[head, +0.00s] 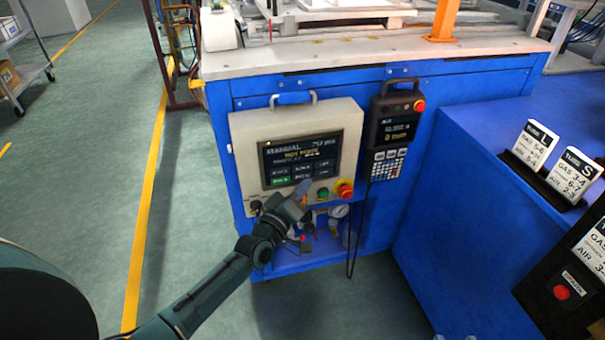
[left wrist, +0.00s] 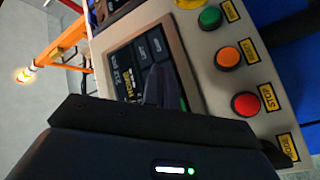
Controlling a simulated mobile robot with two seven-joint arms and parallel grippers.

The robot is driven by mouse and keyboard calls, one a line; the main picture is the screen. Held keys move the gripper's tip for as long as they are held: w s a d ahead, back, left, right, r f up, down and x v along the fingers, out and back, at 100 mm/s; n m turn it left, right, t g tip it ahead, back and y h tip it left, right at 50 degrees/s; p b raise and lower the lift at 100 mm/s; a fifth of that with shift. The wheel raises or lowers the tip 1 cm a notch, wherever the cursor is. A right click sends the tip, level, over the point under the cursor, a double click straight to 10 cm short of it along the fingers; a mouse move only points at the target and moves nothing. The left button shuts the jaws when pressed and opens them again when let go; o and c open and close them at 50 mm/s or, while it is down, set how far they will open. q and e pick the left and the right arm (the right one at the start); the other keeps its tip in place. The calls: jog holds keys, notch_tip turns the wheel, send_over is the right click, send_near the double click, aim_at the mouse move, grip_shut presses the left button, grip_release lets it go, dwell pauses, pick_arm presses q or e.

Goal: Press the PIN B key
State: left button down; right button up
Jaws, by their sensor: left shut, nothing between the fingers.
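The control panel (head: 240,140) is a beige box with a dark touchscreen (head: 300,150) headed MANUAL. Below the heading are two rows of keys, and the lower left key (head: 281,181) is lit green. The key labels are too small to read surely, so I cannot tell which one is PIN B. My left gripper (head: 304,186) is shut and empty, with its tip at the screen's lower edge near the bottom row. In the left wrist view the shut fingers (left wrist: 155,88) lie over the touchscreen (left wrist: 135,55) and hide part of it. I cannot tell whether they touch it.
A red emergency stop (head: 345,189) and a green button (head: 323,194) sit below the screen. The left wrist view shows green (left wrist: 210,17), orange (left wrist: 228,56) and red (left wrist: 246,104) buttons close to the gripper. A dark handheld pendant (head: 393,130) hangs right of the panel.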

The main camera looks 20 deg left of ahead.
pick_arm(q)
jog(key=s+d+p, duration=0.1)
jog(key=s, duration=0.1)
jog(key=s+d+p, duration=0.1)
jog(key=s+d, duration=0.1)
jog(key=shift+s+p, duration=0.1)
jog(key=shift+p, duration=0.2)
dwell(0.4)
dwell(0.6)
